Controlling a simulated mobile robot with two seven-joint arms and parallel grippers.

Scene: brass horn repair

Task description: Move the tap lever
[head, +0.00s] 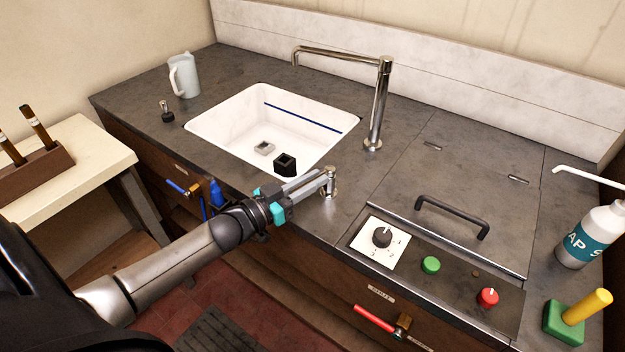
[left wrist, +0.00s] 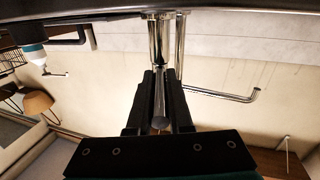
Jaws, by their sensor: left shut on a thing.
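The tap lever sits on a short chrome post (head: 329,190) at the front edge of the counter, right of the sink. My left gripper (head: 312,183) comes in from the left and is shut on the tap lever (left wrist: 159,105), which lies between the two dark fingers in the left wrist view. Most of the lever is hidden by the fingers in the head view. The tall chrome tap (head: 378,105) stands behind, with its spout reaching left over the sink. My right gripper is in neither view.
The white sink (head: 225,108) holds a black open block (head: 285,165) and a small grey piece (head: 264,148). A lid with a dark handle (head: 452,215), a knob (head: 382,237) and green and red buttons are at right. A pale jug (head: 184,75) stands back left.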

